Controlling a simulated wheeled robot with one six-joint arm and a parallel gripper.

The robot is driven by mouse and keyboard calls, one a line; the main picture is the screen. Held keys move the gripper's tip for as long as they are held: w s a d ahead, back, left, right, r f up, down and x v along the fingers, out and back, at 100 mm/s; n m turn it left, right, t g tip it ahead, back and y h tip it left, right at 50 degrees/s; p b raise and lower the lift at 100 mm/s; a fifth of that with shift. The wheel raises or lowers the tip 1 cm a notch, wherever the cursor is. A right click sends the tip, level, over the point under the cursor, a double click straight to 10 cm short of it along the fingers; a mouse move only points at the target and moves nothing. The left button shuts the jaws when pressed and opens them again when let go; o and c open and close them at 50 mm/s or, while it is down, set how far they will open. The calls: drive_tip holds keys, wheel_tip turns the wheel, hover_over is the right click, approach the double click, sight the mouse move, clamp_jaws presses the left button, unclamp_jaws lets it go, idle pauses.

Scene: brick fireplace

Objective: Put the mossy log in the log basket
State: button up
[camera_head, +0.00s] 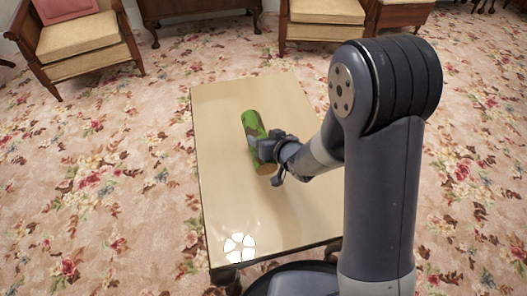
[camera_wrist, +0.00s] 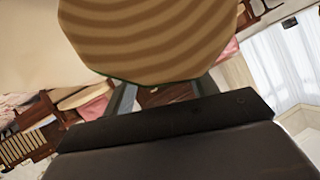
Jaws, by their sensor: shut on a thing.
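The mossy log (camera_head: 252,124) is a green cylinder with brown patches and a tan cut end. My gripper (camera_head: 264,148) is shut on it around the middle, over the table in the head view. I cannot tell whether the log is touching the tabletop or held just above it. In the wrist view the log's ringed tan end (camera_wrist: 150,35) fills the top middle, in front of my gripper (camera_wrist: 165,95), whose fingers are partly hidden behind it. No log basket shows in either view.
The pale wooden table (camera_head: 230,205) is otherwise bare, with a bright light reflection near its front corner. Flowered carpet (camera_head: 100,200) surrounds it. Cushioned wooden armchairs (camera_head: 85,38) and a dark wooden cabinet (camera_head: 195,8) stand at the back.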

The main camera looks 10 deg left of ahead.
drive_tip(key=shift+f+b, duration=0.85)
drive_tip(key=shift+f, duration=1.75)
drive_tip(key=shift+f, duration=0.2)
drive_tip(key=o, duration=1.4)
drive_tip(key=shift+r, duration=0.15)
